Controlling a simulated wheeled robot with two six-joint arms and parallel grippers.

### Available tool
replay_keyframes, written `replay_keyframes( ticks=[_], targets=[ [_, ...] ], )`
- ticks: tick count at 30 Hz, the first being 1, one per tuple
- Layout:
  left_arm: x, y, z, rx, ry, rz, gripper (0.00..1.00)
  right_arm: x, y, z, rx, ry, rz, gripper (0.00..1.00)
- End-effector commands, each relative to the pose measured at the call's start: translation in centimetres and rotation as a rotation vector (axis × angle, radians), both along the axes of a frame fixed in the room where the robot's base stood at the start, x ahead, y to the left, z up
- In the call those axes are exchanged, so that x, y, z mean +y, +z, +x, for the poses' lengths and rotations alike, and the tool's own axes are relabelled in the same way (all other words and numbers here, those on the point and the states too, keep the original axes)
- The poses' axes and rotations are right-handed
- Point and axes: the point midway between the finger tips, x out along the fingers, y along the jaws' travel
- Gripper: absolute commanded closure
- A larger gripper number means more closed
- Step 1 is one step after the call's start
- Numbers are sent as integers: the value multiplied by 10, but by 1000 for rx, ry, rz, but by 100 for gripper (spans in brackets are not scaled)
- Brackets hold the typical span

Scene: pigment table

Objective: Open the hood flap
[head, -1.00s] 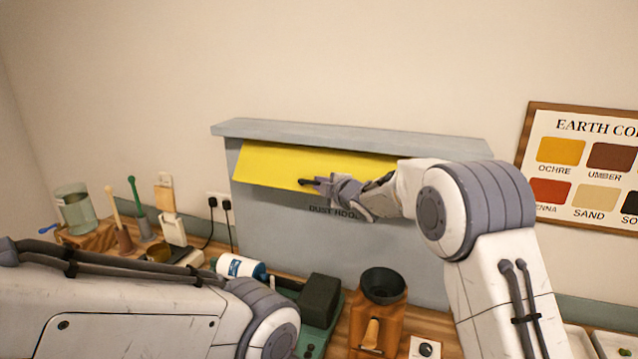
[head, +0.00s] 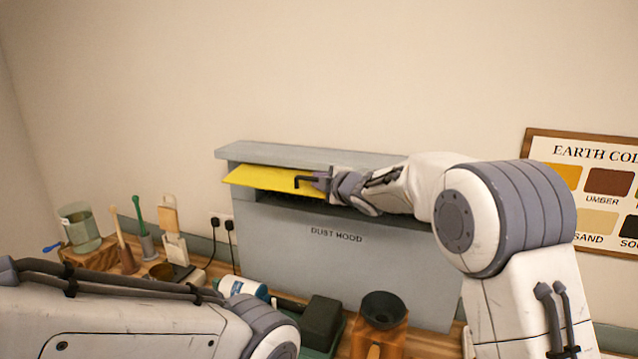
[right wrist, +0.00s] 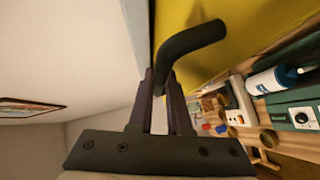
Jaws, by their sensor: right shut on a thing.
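The grey dust hood (head: 300,240) stands against the back wall. Its yellow flap (head: 262,178) is swung up and out from the front, nearly level, with a dark opening below it. My right gripper (head: 322,181) is shut on the flap's dark handle (head: 304,182). In the right wrist view, the bent handle (right wrist: 195,40) runs between the fingers of the gripper (right wrist: 163,85), against the yellow flap (right wrist: 250,22). The far part of the flap is hidden by my right arm. My left arm crosses the lower left of the head view, and its gripper is out of frame.
A colour chart (head: 600,170) hangs at the right. The space before the flap is free.

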Motion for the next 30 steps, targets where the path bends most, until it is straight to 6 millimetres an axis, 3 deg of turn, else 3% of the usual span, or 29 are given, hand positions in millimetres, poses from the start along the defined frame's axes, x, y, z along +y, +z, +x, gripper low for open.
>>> replay_keyframes(
  ticks=[15,16,18,30],
  targets=[
    [0,2,0,0,1,0,50,-2,3,1,-2,-3,-2,100],
    [0,2,0,0,1,0,50,-2,3,1,-2,-3,-2,80],
    [0,2,0,0,1,0,50,-2,3,1,-2,-3,-2,54],
    [0,-1,0,0,1,0,50,-2,2,-3,1,-1,-2,54]
  ],
)
